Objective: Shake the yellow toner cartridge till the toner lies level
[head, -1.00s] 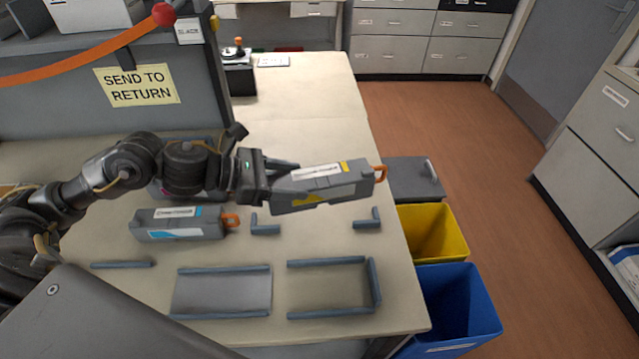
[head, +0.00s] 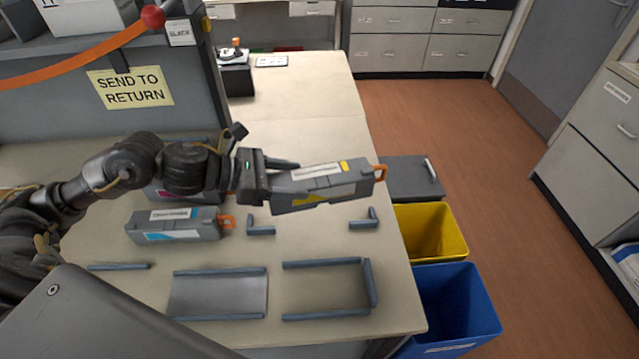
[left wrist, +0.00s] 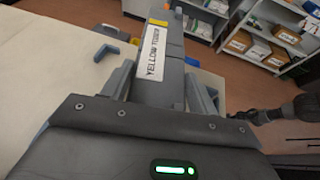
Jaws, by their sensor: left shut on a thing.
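The yellow toner cartridge (head: 330,186) is a grey box with a white label, yellow marks and an orange loop at its right end. My left gripper (head: 285,180) is shut on its left end and holds it above the table, roughly level in the head view. In the left wrist view the cartridge (left wrist: 160,68) lies between the fingers, and its label reads "YELLOW TONER". The toner inside shows as a yellow patch low on the side, partly hidden by the finger. My right gripper is not in view.
A cyan-marked cartridge (head: 175,224) lies on the table (head: 300,110), and a magenta-marked one is partly hidden behind my left arm. Blue-grey corner guides (head: 262,230), a grey plate (head: 218,293) and a three-sided frame (head: 368,283) sit in front. Yellow (head: 430,230) and blue (head: 458,305) bins stand right.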

